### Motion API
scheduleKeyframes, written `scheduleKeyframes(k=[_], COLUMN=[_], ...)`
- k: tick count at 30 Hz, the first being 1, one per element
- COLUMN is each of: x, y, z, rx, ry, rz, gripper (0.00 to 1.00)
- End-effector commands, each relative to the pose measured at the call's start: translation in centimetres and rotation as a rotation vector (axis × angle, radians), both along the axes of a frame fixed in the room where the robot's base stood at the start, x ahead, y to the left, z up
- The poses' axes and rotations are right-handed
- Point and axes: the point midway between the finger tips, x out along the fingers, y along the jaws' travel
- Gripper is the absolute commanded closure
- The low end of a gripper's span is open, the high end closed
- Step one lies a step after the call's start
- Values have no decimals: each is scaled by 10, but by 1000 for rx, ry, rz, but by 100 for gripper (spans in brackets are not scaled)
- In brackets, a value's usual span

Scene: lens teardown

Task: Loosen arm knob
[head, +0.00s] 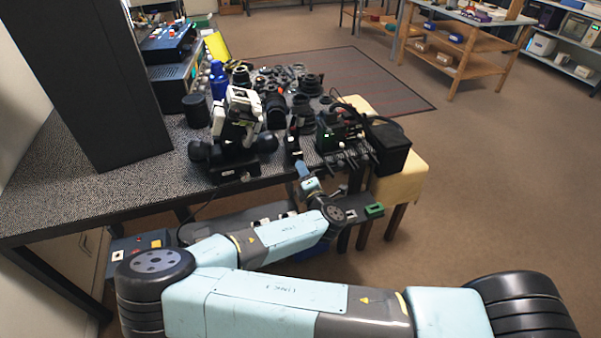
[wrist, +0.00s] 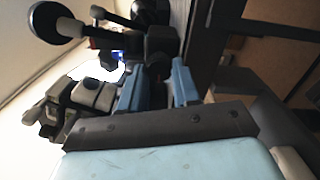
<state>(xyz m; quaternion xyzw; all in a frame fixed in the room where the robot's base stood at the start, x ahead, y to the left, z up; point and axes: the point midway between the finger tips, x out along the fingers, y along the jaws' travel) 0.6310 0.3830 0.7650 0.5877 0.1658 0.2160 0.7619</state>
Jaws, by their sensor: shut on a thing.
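In the head view my gripper (head: 302,168) reaches the front edge of the table, beside a black upright part (head: 293,145) between the white-and-black device and the green-and-black device. In the wrist view the two blue fingers of my gripper (wrist: 158,88) are closed around a dark blocky part (wrist: 159,62), which I take for the arm knob. Its gripped end is partly hidden between the fingers. The green-and-black device (head: 328,138) has several small levers along its front.
The white-and-black device (head: 238,118) with round black ends stands just left of my gripper. A blue bottle (head: 218,80) and several dark lens parts (head: 309,84) crowd the table behind. A black box (head: 388,148) is at the right.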

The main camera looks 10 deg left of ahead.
Motion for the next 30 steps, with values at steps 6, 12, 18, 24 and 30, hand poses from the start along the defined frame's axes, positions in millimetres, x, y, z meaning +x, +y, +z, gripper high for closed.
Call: scheduleKeyframes(k=[6, 12, 18, 24, 30], x=[-2, -2, -1, 0, 0], y=[2, 1, 1, 0, 0], z=[-5, -5, -4, -2, -1], rx=[-22, -23, -21, -19, -18], ry=[-1, -2, -2, -5, -7], rz=[5, 4, 4, 1, 0], gripper=[99, 99, 61, 43, 43])
